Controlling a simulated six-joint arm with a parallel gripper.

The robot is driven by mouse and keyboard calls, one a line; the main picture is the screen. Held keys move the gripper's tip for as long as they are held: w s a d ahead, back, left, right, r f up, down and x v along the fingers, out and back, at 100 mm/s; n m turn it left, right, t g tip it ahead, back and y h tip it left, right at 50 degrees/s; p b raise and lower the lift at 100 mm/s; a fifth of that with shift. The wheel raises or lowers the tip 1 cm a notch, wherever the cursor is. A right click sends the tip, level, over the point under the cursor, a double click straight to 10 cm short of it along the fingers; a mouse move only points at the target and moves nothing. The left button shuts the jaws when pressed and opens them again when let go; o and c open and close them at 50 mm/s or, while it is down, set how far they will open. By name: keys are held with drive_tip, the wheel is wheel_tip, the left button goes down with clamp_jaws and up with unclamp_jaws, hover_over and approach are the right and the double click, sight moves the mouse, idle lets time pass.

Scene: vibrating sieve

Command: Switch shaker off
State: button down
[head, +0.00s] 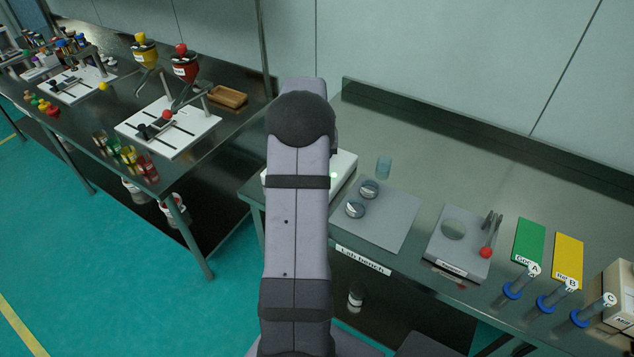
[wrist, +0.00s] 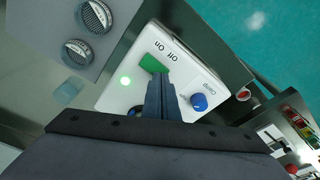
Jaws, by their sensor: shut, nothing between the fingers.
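The shaker is a white box (wrist: 188,57) in the wrist view, with a green on/off switch (wrist: 152,63), a lit green lamp (wrist: 125,81) and a blue clamp knob (wrist: 199,102) on its top. My gripper (wrist: 159,78) is shut and empty. Its fingertips are right at the lower edge of the switch; I cannot tell whether they touch it. The fingers hide the middle of the panel.
A grey mat (head: 392,222) with two round sieves (head: 369,189) and a clear glass (head: 384,165) lies right of the shaker. A second bench (head: 210,152) stands left.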

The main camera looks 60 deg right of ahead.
drive_tip(key=shift+f, duration=0.45)
drive_tip(key=shift+r, duration=0.15)
wheel_tip(320, 180, up, 7)
drive_tip(key=p, duration=0.5)
idle(0.6)
idle(0.3)
